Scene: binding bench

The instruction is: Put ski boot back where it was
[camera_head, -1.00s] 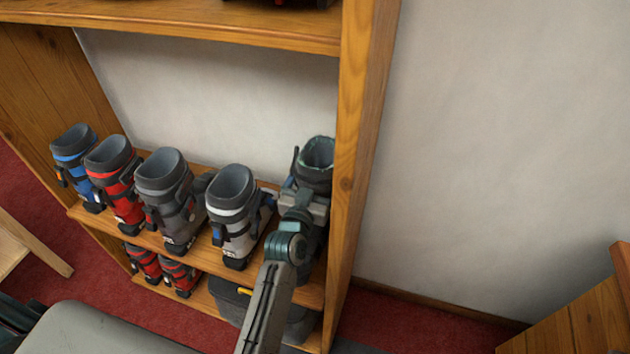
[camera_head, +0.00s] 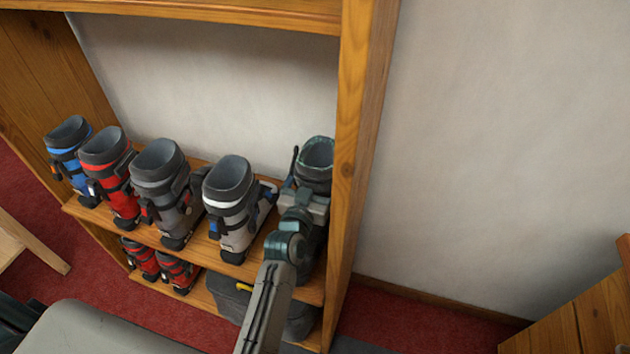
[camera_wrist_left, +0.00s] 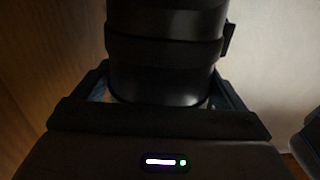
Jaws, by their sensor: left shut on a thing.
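The ski boot (camera_head: 317,160) is dark grey with a greenish rim around its open top. It is at the right end of the middle shelf, close beside the right upright. My left gripper (camera_head: 304,204) is shut on its shaft from the front. The left wrist view shows the dark boot shaft (camera_wrist_left: 165,60) between the jaws. The arm and gripper hide the boot's lower part, so I cannot tell whether its sole touches the shelf (camera_head: 200,250). My right gripper is not in view.
Left of it stand a grey-and-white boot (camera_head: 230,205), a dark grey boot (camera_head: 160,195), a red boot (camera_head: 110,175) and a blue boot (camera_head: 70,160). The right upright (camera_head: 358,150) is close on the other side. Small red boots (camera_head: 178,273) and a dark bin (camera_head: 230,300) are below.

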